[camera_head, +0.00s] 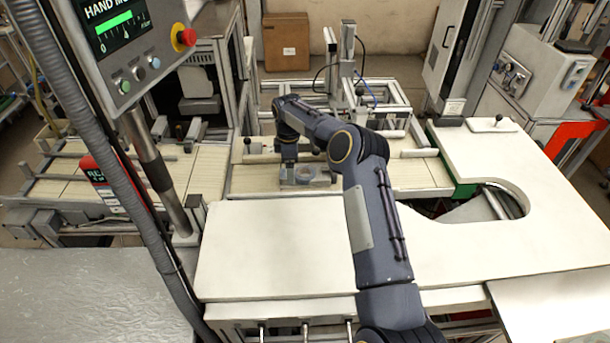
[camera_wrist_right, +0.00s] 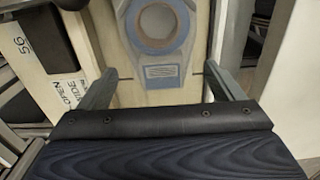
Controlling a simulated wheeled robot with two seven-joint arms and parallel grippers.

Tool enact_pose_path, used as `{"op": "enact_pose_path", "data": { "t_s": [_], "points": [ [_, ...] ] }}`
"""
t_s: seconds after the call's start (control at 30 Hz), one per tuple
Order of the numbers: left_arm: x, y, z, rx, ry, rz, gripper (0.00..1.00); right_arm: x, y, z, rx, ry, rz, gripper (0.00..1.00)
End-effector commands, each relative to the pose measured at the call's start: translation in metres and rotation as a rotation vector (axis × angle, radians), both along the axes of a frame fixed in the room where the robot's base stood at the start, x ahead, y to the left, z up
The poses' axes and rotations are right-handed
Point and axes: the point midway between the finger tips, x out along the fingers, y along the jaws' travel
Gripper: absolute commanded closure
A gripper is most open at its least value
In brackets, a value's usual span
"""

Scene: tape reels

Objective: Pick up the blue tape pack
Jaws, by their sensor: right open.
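The blue tape pack (camera_wrist_right: 186,28) is a blue-rimmed ring with a pale centre on a light grey labelled backing. It lies ahead of my right gripper (camera_wrist_right: 162,88) in the right wrist view. The right gripper is open, with its two fingers spread wide and nothing between them except the conveyor surface and the lower end of the backing. My left gripper is not in view.
A white worktop (camera_head: 270,250) lies in front of the conveyor, mostly clear, with a curved cut-out at right. A metal frame (camera_head: 345,95) stands behind the conveyor. A control panel with a red button (camera_head: 184,37) hangs at upper left. A cardboard box (camera_head: 286,42) stands at the back.

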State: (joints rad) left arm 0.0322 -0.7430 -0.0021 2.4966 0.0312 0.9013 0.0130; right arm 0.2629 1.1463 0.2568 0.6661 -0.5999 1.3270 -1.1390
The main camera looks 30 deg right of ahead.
Motion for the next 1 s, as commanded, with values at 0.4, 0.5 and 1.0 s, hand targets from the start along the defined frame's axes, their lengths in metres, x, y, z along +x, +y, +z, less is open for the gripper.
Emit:
{"op": "enact_pose_path", "data": {
  "t_s": [0.4, 0.5, 1.0],
  "points": [
    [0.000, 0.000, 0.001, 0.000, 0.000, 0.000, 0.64, 0.000, 0.002, -0.036, 0.001, 0.000, -0.001, 0.13],
    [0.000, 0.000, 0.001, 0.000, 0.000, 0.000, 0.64, 0.000, 0.002, -0.036, 0.001, 0.000, -0.001, 0.21],
    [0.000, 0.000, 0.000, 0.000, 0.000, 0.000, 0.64, 0.000, 0.002, -0.034, 0.000, -0.001, -0.001, 0.52]
  ]
}}
